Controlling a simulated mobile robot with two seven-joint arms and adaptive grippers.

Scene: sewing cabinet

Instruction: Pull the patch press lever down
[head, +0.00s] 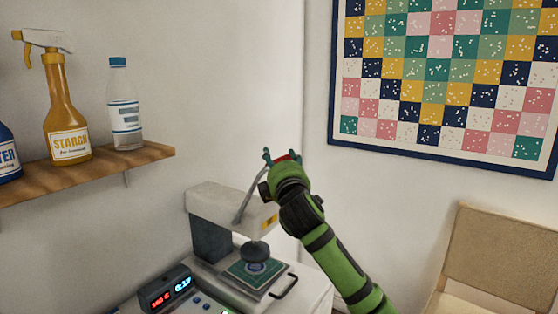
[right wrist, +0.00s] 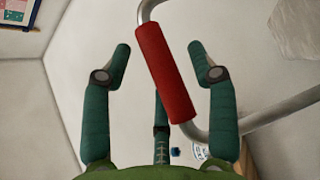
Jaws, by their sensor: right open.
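The patch press (head: 222,203) is a pale machine with a dark column, standing on a white top at lower centre in the head view. Its metal lever (head: 248,200) is raised and slants up to my right gripper (head: 282,157). In the right wrist view the red lever grip (right wrist: 165,73) lies tilted between the spread fingers of the right gripper (right wrist: 163,70). I see no finger closed on it. In the head view the gripper hides most of the red grip. A green patch (head: 240,270) lies under the round press head (head: 255,252). My left gripper is not in view.
A wooden shelf (head: 125,166) at left holds a yellow starch spray bottle (head: 66,110), a clear bottle (head: 124,108) and a blue container. A display box (head: 165,290) stands before the press. A quilt (head: 440,75) hangs behind; a beige chair (head: 500,255) is at right.

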